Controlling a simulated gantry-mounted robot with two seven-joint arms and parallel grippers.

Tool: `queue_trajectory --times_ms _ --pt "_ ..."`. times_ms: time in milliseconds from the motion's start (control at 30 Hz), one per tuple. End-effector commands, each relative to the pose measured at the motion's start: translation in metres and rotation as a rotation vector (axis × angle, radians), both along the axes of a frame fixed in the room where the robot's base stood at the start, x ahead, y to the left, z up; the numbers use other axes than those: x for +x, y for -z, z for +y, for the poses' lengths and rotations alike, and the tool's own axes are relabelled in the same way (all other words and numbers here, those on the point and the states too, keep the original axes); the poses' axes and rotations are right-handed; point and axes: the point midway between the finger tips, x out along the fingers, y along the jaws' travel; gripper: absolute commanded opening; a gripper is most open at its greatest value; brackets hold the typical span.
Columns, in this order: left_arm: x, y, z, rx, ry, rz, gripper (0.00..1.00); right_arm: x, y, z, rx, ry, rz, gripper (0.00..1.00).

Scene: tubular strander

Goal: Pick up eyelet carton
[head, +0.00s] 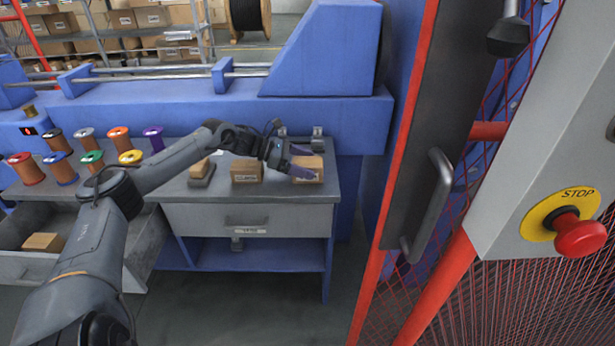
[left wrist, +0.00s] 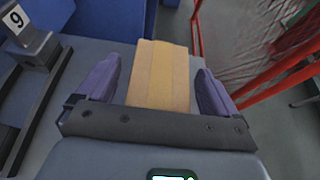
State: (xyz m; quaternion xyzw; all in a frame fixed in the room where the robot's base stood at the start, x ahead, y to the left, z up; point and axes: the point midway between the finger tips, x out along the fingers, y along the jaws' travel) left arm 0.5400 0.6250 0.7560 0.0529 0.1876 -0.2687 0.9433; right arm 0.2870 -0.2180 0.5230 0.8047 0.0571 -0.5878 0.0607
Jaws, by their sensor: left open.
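A small brown carton (head: 309,169) stands on the right end of the grey workbench top. My left gripper (head: 302,163) is at this carton, with its purple fingers open. In the left wrist view the carton (left wrist: 159,75) lies between the two open fingers (left wrist: 158,88), with a gap visible on each side. The carton's label is not readable, so I cannot tell whether it is the eyelet carton. A second brown carton (head: 246,171) stands to its left on the bench. My right gripper is not in view.
Several coloured wire spools (head: 92,160) stand on the bench's left side. An open drawer (head: 28,266) holds another carton (head: 43,242). A block marked 9 (left wrist: 30,36) stands left of the gripper. A red-framed mesh guard (head: 405,250) rises to the right.

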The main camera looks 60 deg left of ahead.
Motion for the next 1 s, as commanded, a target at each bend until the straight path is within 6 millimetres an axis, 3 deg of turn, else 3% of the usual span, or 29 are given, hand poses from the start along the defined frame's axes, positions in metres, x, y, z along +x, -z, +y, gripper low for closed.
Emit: queue_trajectory --times_ms 767,800,1000 --pt "0.014 0.005 -0.009 0.000 0.001 0.000 0.94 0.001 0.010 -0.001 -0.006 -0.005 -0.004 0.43" --pt "0.014 0.005 -0.009 0.000 0.001 0.000 0.92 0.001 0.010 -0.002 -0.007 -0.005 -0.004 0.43" --pt "0.014 0.005 -0.009 0.001 0.002 -0.001 0.61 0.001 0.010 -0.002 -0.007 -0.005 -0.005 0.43"
